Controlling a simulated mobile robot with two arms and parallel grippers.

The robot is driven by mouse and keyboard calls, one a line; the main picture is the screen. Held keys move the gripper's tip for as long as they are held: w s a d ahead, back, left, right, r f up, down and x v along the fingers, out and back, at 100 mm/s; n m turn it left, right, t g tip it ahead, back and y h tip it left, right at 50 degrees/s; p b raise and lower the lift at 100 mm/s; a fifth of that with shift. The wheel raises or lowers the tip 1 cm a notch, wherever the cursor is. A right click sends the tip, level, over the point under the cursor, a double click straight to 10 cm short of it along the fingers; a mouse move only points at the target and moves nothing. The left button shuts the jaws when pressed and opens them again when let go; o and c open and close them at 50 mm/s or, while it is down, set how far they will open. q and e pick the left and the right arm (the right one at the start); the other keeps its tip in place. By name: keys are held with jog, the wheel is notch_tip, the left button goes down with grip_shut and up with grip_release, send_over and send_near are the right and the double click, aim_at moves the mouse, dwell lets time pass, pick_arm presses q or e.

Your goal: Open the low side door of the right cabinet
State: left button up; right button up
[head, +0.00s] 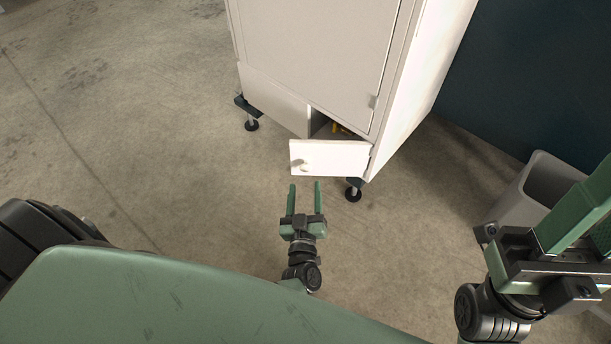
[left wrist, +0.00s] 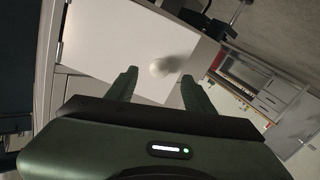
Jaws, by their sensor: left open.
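The white cabinet (head: 315,50) stands ahead of me. Its low door (head: 342,158) is swung partway out, hinged at its right end, with a dark opening (head: 326,127) behind it. A pale round knob (head: 304,166) sits near the door's free left end. My left gripper (head: 305,186) is open and empty, just in front of the door on the knob side. In the left wrist view the door (left wrist: 110,42) and knob (left wrist: 164,67) show beyond the spread fingers (left wrist: 158,77); no contact is visible. My right gripper (head: 572,225) is at the right edge, partly cut off.
The cabinet stands on dark feet (head: 354,192). A grey bin (head: 535,185) stands at right, partly behind my right gripper. The concrete floor (head: 140,120) left of the cabinet is clear.

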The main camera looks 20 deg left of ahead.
pick_arm(q)
jog(key=shift+v, duration=1)
